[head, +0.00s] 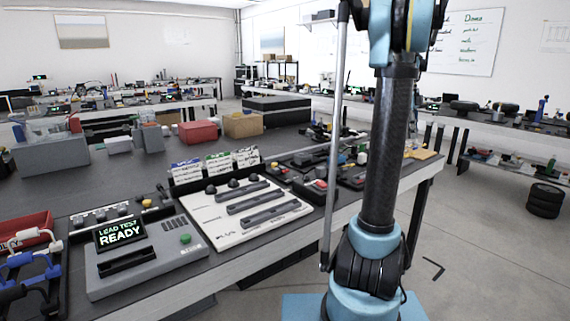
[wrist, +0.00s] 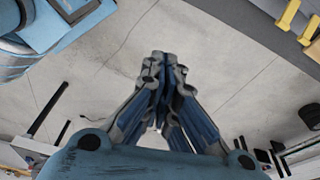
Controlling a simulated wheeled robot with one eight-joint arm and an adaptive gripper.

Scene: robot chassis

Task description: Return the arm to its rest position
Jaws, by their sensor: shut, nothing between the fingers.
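My gripper (wrist: 166,62) shows in the wrist view with its two blue-and-grey fingers brought together at the tips. It is shut and empty, with bare grey floor behind it. In the head view my arm stands upright at the right of the bench, a dark column between blue joints. The upper end of the arm is cut off by the top edge, and my gripper does not show there. Part of my own blue body shows at the upper left of the wrist view.
A grey bench (head: 330,222) with a "LEAD TEST READY" tester (head: 150,262), a white slotted panel (head: 247,212), a red box (head: 198,131) and a cardboard box (head: 243,124) lies left of my arm. Stacked tyres (head: 545,200) stand at the far right. The floor (head: 480,240) right of my arm is clear.

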